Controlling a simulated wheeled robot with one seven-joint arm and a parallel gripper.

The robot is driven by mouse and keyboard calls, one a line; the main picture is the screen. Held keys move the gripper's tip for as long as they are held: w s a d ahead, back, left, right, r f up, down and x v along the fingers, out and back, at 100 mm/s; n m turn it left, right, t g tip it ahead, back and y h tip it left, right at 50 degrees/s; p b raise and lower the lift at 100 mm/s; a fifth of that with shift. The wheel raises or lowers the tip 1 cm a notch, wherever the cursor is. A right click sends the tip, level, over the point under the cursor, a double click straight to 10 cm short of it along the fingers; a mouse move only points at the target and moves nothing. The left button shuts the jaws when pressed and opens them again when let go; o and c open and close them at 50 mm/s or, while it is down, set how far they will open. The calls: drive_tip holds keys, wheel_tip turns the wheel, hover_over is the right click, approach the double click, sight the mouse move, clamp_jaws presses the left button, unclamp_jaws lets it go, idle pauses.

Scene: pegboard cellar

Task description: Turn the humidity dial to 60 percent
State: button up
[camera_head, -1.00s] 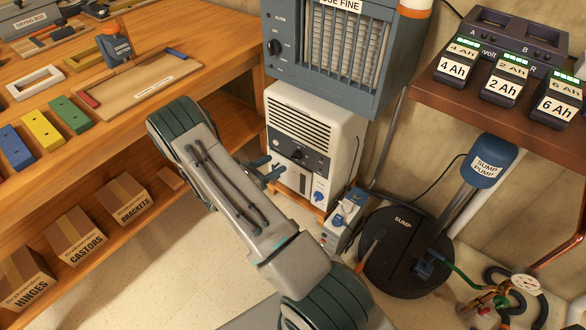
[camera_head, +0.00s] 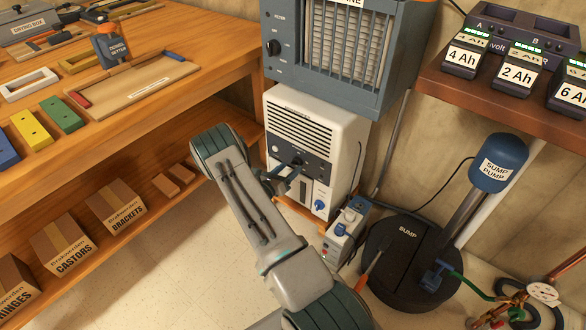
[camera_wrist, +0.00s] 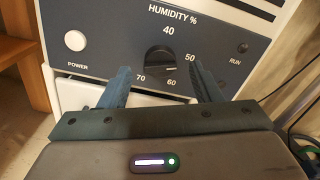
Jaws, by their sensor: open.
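The white dehumidifier (camera_head: 343,135) stands in the middle of the head view, its dark control panel facing my arm. In the wrist view the humidity dial (camera_wrist: 160,58) is a round black knob with a small pale mark on its lower right side. The mark seems to lie toward 50 and 60, but the exact setting cannot be told. Labels 40, 50, 60 and 70 surround it. My gripper (camera_wrist: 161,69) is open, one finger left and one right of the dial, apart from it. In the head view my gripper (camera_head: 280,176) partly hides the panel.
The power button (camera_wrist: 75,41) and run light (camera_wrist: 241,47) flank the dial. A blue-grey filter unit (camera_head: 335,55) sits above the dehumidifier. A socket box (camera_head: 346,232) and black sump lid (camera_head: 405,265) lie right of it. A wooden workbench (camera_head: 205,55) is left.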

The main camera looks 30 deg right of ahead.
sight(294, 164)
drive_tip(key=shift+x, duration=1.55)
drive_tip(key=shift+c, duration=0.4)
drive_tip(key=c, duration=0.9)
drive_tip(key=shift+m+b, duration=0.3)
drive_tip(key=shift+m, duration=0.1)
drive_tip(key=shift+a+m, duration=0.1)
drive_tip(key=shift+m, duration=0.9)
drive_tip(key=m, duration=0.4)
drive_tip(key=shift+s, duration=0.15)
drive_tip(key=m, duration=0.6)
drive_tip(key=shift+f+m, duration=0.1)
drive_tip(key=shift+m, duration=0.3)
